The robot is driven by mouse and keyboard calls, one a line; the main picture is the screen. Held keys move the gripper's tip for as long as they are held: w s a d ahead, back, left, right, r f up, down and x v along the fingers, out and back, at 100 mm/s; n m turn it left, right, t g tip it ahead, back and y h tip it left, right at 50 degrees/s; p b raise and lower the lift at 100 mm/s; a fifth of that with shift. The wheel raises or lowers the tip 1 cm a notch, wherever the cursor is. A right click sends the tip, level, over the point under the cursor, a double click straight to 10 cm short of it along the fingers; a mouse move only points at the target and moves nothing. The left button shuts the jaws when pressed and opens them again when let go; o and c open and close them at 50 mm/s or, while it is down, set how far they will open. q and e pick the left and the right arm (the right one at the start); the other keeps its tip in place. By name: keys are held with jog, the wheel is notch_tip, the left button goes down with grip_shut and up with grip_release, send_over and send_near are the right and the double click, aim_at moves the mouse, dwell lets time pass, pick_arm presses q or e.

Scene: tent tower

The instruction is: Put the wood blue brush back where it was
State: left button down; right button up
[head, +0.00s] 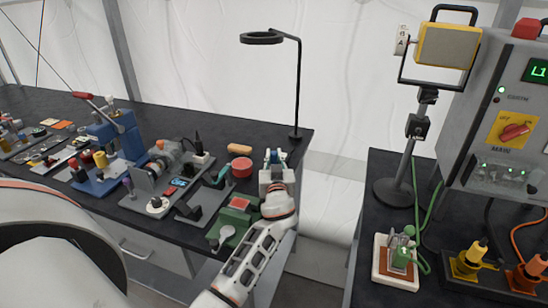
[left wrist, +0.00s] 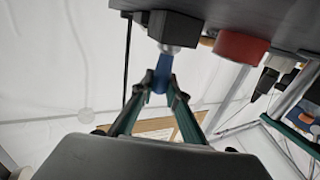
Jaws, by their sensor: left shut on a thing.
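My left gripper (head: 275,160) is over the right end of the long dark bench. In the left wrist view its two fingertips (left wrist: 163,88) are shut on the blue handle of the brush (left wrist: 162,72). A short silvery part (left wrist: 171,48) shows at the handle's far end, beside a dark block (left wrist: 174,27) at the bench edge. I cannot tell whether the brush touches that block. The rest of the brush is hidden or too small to make out. My right gripper is not in view.
A red round tin (head: 242,167) and an orange-brown block (head: 239,148) lie left of the gripper. A black lamp (head: 298,90) stands behind it. A green device (head: 232,220) sits nearer the front. Several tools crowd the bench's left. A gap separates the right table (head: 362,230).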

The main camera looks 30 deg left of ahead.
pick_arm(q)
jog(key=shift+f, duration=0.1)
jog(key=c, duration=2)
grip_release()
jog(key=shift+r, duration=0.2)
jog(key=b+v, duration=0.2)
jog(key=v, duration=0.9)
jog(key=shift+s+d+f, duration=0.1)
jog(key=shift+s, duration=0.1)
jog(key=shift+s+d, duration=0.2)
jog(key=shift+s, duration=0.05)
